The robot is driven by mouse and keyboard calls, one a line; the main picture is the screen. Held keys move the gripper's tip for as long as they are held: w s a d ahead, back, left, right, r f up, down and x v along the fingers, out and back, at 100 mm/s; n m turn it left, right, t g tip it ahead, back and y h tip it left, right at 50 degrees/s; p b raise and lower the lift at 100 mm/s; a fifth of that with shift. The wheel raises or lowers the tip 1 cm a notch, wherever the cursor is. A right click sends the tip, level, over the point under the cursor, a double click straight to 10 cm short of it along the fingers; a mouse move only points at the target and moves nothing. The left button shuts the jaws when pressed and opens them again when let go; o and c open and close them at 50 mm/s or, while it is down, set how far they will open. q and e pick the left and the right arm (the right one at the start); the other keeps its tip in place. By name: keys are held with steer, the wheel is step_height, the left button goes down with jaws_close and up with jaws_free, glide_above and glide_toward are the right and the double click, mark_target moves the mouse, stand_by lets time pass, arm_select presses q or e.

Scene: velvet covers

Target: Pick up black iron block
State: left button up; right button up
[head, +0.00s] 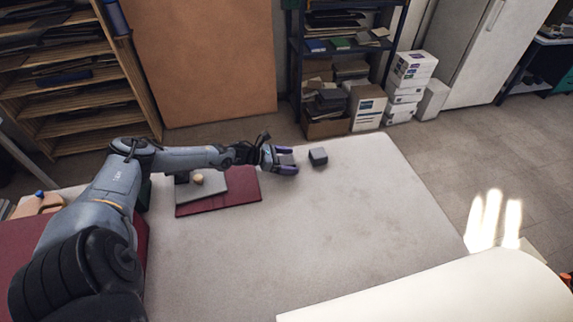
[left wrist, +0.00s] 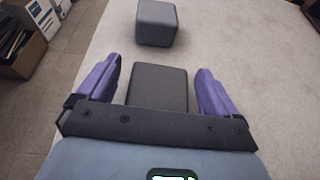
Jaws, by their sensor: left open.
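Two dark grey blocks stand on the table; I cannot tell for sure which is the black iron one. The nearer block (left wrist: 157,88) lies between the spread purple fingers of my left gripper (head: 285,160) in the left wrist view, with a gap on each side; its near part is hidden by the gripper body. The farther block (head: 318,156) is a rounded cube just beyond the fingertips, to the right in the head view. It also shows at the top of the left wrist view (left wrist: 156,24). My left gripper is open. My right gripper is not in view.
A maroon cover (head: 222,205) with a grey pad and a small tan ball (head: 198,179) lies beneath my left arm. A large cream sheet or roll (head: 440,293) is at the front right. The middle of the table (head: 300,235) is clear. Boxes and shelves stand behind the table.

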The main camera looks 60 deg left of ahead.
arm_select(q)
jaws_close()
steer(key=shift+r, duration=0.15)
stand_by(0.5)
